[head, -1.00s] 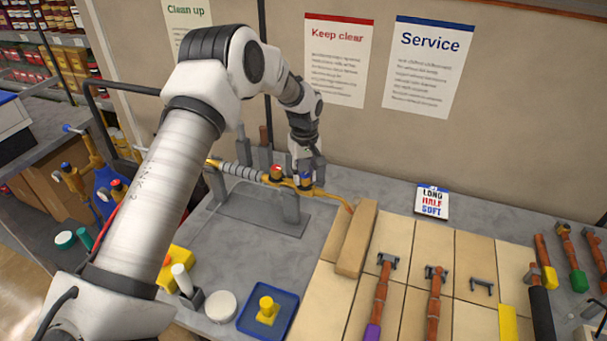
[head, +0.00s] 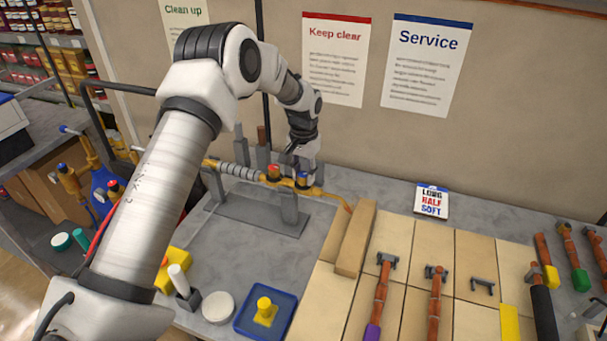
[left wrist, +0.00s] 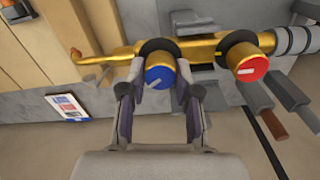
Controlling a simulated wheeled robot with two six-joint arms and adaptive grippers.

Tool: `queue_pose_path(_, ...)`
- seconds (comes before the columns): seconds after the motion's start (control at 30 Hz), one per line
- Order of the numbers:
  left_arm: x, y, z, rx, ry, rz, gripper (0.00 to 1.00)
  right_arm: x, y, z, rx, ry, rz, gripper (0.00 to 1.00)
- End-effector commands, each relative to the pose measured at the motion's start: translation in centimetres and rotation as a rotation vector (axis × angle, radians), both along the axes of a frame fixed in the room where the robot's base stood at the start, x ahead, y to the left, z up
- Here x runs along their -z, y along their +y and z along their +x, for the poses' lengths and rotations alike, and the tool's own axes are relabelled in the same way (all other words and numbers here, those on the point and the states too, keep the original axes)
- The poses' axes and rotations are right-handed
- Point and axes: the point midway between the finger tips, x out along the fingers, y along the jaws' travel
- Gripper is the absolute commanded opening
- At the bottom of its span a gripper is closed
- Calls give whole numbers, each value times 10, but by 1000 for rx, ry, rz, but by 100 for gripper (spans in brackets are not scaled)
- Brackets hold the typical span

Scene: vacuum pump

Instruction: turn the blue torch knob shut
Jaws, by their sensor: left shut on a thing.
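The brass torch (head: 250,175) lies on a grey stand (head: 288,208), its thin tip pointing right toward a wooden block. Its blue knob (left wrist: 160,75) has a white pointer mark and shows large in the left wrist view. The red knob (left wrist: 246,64) sits beside it on the same torch body. My left gripper (head: 303,176) has come down from above at the blue knob. In the left wrist view the two fingers (left wrist: 157,88) are on either side of the blue knob, shut on it. My right gripper is not in view.
A wooden block (head: 356,238) lies right of the torch on the tiles. A blue tray (head: 283,317) with a yellow piece, a white disc (head: 218,307) and a yellow block are in front. A small sign (head: 432,202) stands at the back. Pipe assemblies (head: 381,300) lie at right.

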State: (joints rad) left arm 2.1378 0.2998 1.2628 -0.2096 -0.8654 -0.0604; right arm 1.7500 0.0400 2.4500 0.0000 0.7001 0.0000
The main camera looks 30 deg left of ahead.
Motion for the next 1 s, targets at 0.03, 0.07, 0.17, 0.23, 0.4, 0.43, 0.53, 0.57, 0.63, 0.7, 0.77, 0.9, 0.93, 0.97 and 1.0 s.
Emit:
queue_pose_path(0.03,1,0,0,42,0,0,0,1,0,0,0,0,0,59)
queue_pose_path(0.07,1,0,0,71,0,0,0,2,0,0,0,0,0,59)
queue_pose_path(0.17,1,0,0,165,-1,0,0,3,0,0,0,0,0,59)
queue_pose_path(0.23,1,0,0,230,0,0,0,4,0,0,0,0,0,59)
queue_pose_path(0.4,0,0,0,375,-1,1,0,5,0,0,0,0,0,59)
queue_pose_path(0.43,0,0,0,398,-1,1,0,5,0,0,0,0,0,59)
queue_pose_path(0.53,0,0,0,465,-1,1,0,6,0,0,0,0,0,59)
queue_pose_path(0.57,0,0,0,483,-1,1,0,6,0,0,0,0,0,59)
queue_pose_path(0.63,0,0,0,520,-1,1,0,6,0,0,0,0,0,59)
queue_pose_path(0.7,0,0,0,550,-1,2,0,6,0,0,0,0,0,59)
queue_pose_path(0.77,0,0,0,570,-1,2,0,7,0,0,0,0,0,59)
queue_pose_path(0.9,0,0,0,601,0,2,0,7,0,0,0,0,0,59)
queue_pose_path(0.93,0,0,0,605,0,2,0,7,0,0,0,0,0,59)
queue_pose_path(0.97,0,0,0,608,0,2,0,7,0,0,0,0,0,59)
queue_pose_path(1.0,0,0,0,611,0,2,0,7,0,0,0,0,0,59)
